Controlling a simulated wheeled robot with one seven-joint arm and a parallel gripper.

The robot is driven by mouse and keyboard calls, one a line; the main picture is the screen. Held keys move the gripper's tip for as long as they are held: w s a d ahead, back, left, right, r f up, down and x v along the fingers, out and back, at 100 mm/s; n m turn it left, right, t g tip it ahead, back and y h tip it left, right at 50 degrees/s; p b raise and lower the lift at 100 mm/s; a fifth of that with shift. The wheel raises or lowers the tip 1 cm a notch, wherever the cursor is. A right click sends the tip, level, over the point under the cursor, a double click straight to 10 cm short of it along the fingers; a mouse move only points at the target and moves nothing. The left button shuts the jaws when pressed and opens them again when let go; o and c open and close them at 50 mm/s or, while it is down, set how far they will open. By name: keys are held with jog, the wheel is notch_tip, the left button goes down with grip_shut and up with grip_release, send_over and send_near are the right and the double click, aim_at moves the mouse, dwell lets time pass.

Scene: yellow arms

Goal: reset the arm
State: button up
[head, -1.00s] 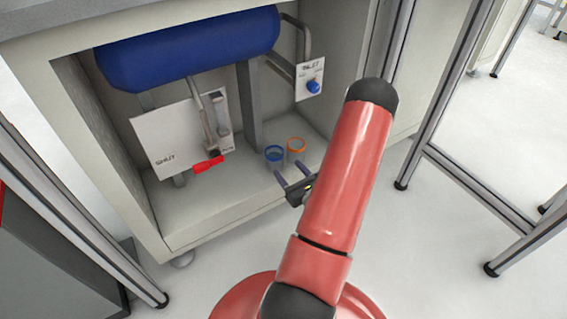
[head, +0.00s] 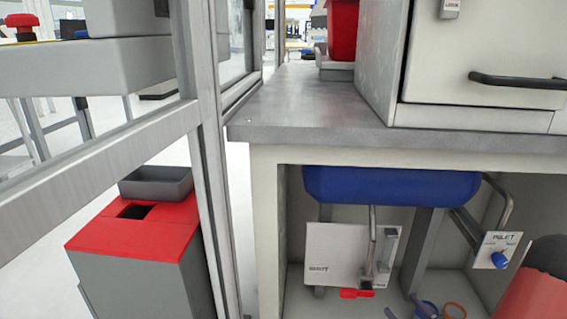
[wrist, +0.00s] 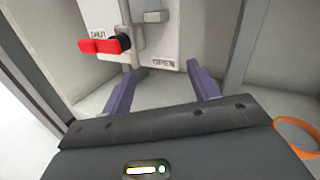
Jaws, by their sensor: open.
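In the wrist view, my gripper (wrist: 163,78) is open, its two purple fingers spread wide with nothing between them. It points into the cabinet below the white valve panel (wrist: 165,25). The panel's red handle (wrist: 103,45) lies on the SHUT side, left of and apart from the fingers. In the head view, my red arm shows only at the lower right edge.
A blue tank (head: 390,187) hangs under the grey worktop (head: 310,110). An inlet panel with a blue knob (head: 499,259) is at the right. A metal frame post (head: 208,150) and a red-topped bin (head: 130,240) stand at the left. The orange ring (wrist: 297,136) is right of my gripper in the wrist view.

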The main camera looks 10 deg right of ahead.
jog(key=a+r+n+g+y+p, duration=0.1)
jog(key=a+r+n+g+y, duration=0.4)
jog(key=a+r+n+y, duration=0.45)
jog(key=s+a+r+n+g+h+p, duration=0.25)
jog(key=s+a+n+g, duration=0.2)
jog(key=a, duration=0.25)
jog(key=s+a+r+n+g+h+p, duration=0.1)
jog(key=s+a+r+n+g, duration=0.25)
jog(key=a+n+g, duration=0.35)
jog(key=s+d+r+n+t+h+p, duration=0.1)
jog(key=s+r+n+t+h+p, duration=0.2)
jog(key=r+n+h, duration=0.7)
notch_tip(320, 180, up, 3)
jog(key=s+t, duration=0.1)
jog(key=s, duration=0.1)
jog(key=shift+s+d+n+p, duration=0.3)
jog(key=shift+s+d+p, duration=0.05)
jog(key=shift+s+p, duration=0.05)
jog(key=shift+d+f, duration=0.1)
